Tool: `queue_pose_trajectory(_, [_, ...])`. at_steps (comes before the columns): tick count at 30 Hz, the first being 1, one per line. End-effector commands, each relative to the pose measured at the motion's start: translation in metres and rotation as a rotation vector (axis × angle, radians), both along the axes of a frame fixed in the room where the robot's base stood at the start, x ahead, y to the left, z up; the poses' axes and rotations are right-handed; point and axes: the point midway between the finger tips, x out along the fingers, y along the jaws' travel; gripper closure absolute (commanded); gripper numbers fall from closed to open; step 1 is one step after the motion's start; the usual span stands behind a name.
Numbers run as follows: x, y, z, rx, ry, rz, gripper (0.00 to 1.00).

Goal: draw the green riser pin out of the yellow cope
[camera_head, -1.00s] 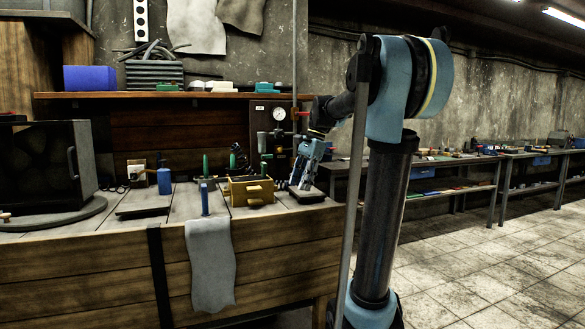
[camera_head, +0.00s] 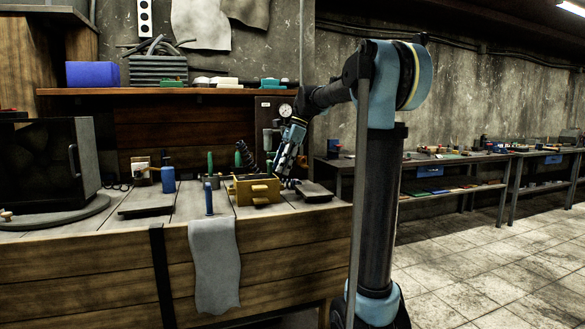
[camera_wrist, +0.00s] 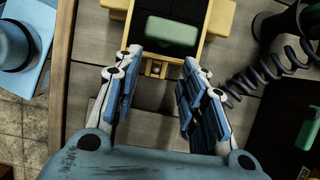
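The yellow cope (camera_head: 246,190) is a small box on the wooden bench; in the wrist view its yellow end (camera_wrist: 158,67) lies just beyond my fingertips. A green block-shaped piece (camera_wrist: 172,31), apparently the riser pin seen from above, shows over the cope's dark opening. In the head view I cannot make the pin out clearly. My gripper (camera_head: 285,177) points down at the right end of the cope. In the wrist view my gripper (camera_wrist: 162,66) is open, its fingers apart and empty, with the green piece ahead of the gap. I cannot tell its height above the cope.
A black coiled cable (camera_wrist: 265,75) lies right of the fingers in the wrist view. Green-handled tools (camera_head: 210,163) and a blue tool (camera_head: 167,180) stand nearby. A grey cloth (camera_head: 214,262) hangs over the bench front.

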Motion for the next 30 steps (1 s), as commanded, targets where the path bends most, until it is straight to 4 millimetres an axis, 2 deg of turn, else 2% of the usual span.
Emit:
queue_pose_trajectory(10, [-0.015,0.052,-0.001,0.0,-0.001,0.003,0.62])
queue_pose_trajectory(12, [-0.015,0.054,-0.011,0.0,-0.002,0.001,0.62])
queue_pose_trajectory(18, [-0.016,0.059,-0.025,0.0,-0.002,0.001,0.62])
queue_pose_trajectory(29, [-0.017,0.06,-0.028,0.0,-0.001,0.001,0.62])
queue_pose_trajectory(30, [-0.017,0.06,-0.028,0.0,-0.001,0.001,0.71])
